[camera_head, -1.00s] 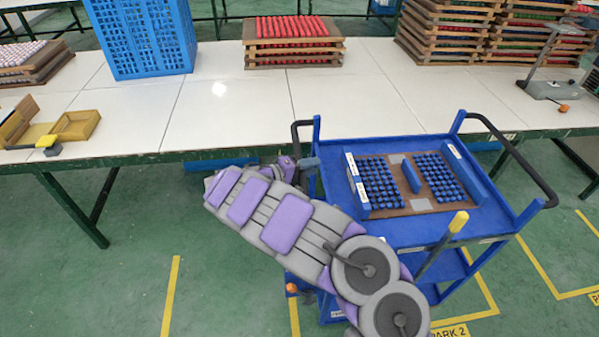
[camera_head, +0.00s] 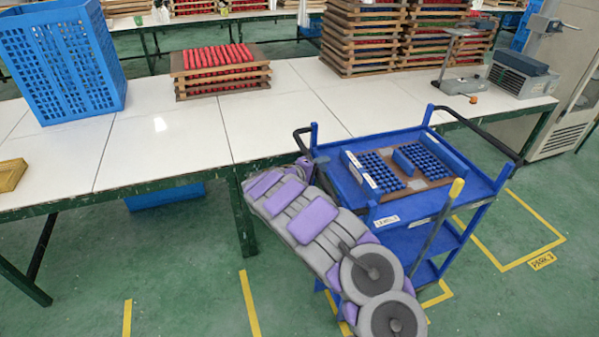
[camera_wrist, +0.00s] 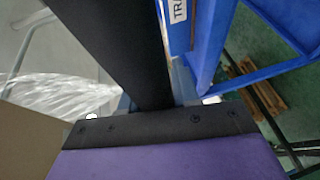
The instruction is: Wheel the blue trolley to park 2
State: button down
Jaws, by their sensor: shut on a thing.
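The blue trolley (camera_head: 385,220) stands at the table's front edge in the head view, carrying a tray of blue pieces. My gripper (camera_head: 304,164) is shut on its left black handle, beside the trolley's left corner post. In the wrist view the black handle bar (camera_wrist: 140,45) runs up from my purple gripper, with the trolley's blue frame (camera_wrist: 208,50) to its right. My arm hides the trolley's lower left. Yellow floor lines (camera_head: 437,294) show at its lower right. The PARK 2 label is not visible.
An empty yellow-marked bay (camera_head: 500,266) lies right of the trolley; its label (camera_head: 542,260) appears to read PARK 3. The white-topped table (camera_head: 270,120) runs behind, with a blue crate (camera_head: 65,60) and tray stacks. Green floor is open at front left.

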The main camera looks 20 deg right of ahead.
jog(key=d, duration=0.8)
jog(key=shift+s+d, duration=0.1)
jog(key=shift+d, duration=0.05)
jog(key=shift+a+r, duration=0.2)
jog(key=shift+a, duration=0.95)
jog(key=c, duration=1.3)
grip_release()
jog(key=shift+d+r, duration=0.1)
jog(key=shift+d, duration=0.05)
jog(key=o, duration=0.3)
jog(key=shift+d, duration=0.45)
jog(key=shift+o, duration=0.4)
jog(key=shift+d+f, duration=0.2)
jog(key=shift+f, duration=0.05)
jog(key=p+v, duration=0.4)
jog(key=v, duration=1.3)
jog(key=shift+a+r, duration=0.2)
jog(key=shift+a, duration=0.05)
